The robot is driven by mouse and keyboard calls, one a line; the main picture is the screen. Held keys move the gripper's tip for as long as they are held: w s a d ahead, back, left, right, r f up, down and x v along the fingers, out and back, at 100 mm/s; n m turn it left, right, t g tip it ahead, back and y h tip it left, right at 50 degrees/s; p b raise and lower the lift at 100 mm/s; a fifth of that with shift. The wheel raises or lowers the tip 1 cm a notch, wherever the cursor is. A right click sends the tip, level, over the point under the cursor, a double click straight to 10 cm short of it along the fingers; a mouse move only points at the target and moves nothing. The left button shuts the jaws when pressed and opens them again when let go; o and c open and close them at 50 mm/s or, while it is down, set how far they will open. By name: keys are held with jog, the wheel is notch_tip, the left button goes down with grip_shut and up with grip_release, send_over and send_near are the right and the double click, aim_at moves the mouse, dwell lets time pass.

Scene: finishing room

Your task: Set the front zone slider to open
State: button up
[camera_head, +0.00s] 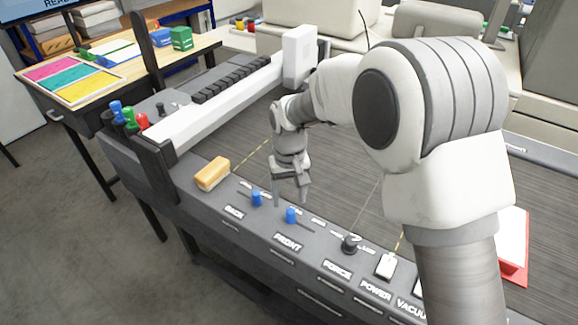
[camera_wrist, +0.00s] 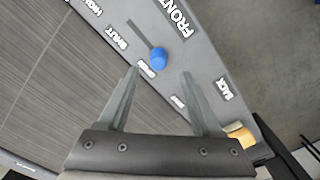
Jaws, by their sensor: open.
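The front zone slider is a blue knob (camera_head: 291,215) above the FRONT label on the dark panel. It also shows in the wrist view (camera_wrist: 158,59), at one end of its slot. The slot runs from the knob away from the BACK side. The small labels beside it are too blurred to read surely. My gripper (camera_head: 288,200) points down above the panel's inner edge, its fingers spread and empty. In the wrist view, my fingertips (camera_wrist: 160,71) appear either side of the knob; contact cannot be told.
A second blue knob (camera_head: 256,198) stands by the BACK label, close to the left of my gripper. An orange-topped block (camera_head: 212,174) lies left of it. A black FORCE knob (camera_head: 350,243) and a white POWER switch (camera_head: 386,265) lie to the right.

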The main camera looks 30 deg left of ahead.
aim_at(289, 210)
notch_tip(289, 210, up, 12)
jog(key=shift+f, duration=0.15)
dwell(0.3)
